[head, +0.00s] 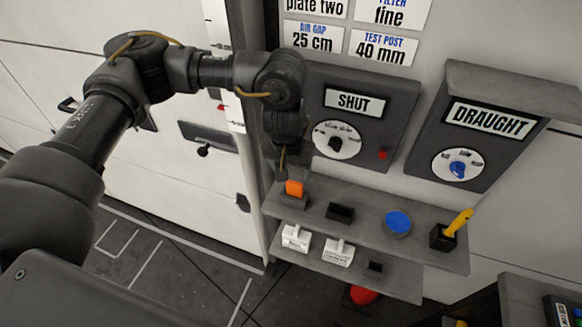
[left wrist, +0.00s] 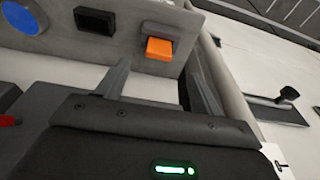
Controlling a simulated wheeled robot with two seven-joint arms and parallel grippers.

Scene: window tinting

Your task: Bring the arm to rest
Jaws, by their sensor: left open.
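My left arm comes in from the left in the head view and bends down at the wrist. My left gripper (head: 281,168) hangs in front of the panel, just above the upper grey shelf (head: 318,222). In the left wrist view its two fingers (left wrist: 160,72) stand apart with nothing between them. An orange block (head: 294,188) is on the shelf just beyond the fingertips; it also shows in the left wrist view (left wrist: 159,48). I cannot tell in the head view how far the fingers are from it. My right gripper is not in view.
A SHUT panel (head: 398,110) with a dial is behind the gripper; a DRAUGHT box (head: 503,165) stands right. The shelf holds a black block (head: 340,211), blue disc (head: 398,223) and yellow-handled tool (head: 459,222). White-labelled pieces (head: 338,253) sit below. Floor at lower left is clear.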

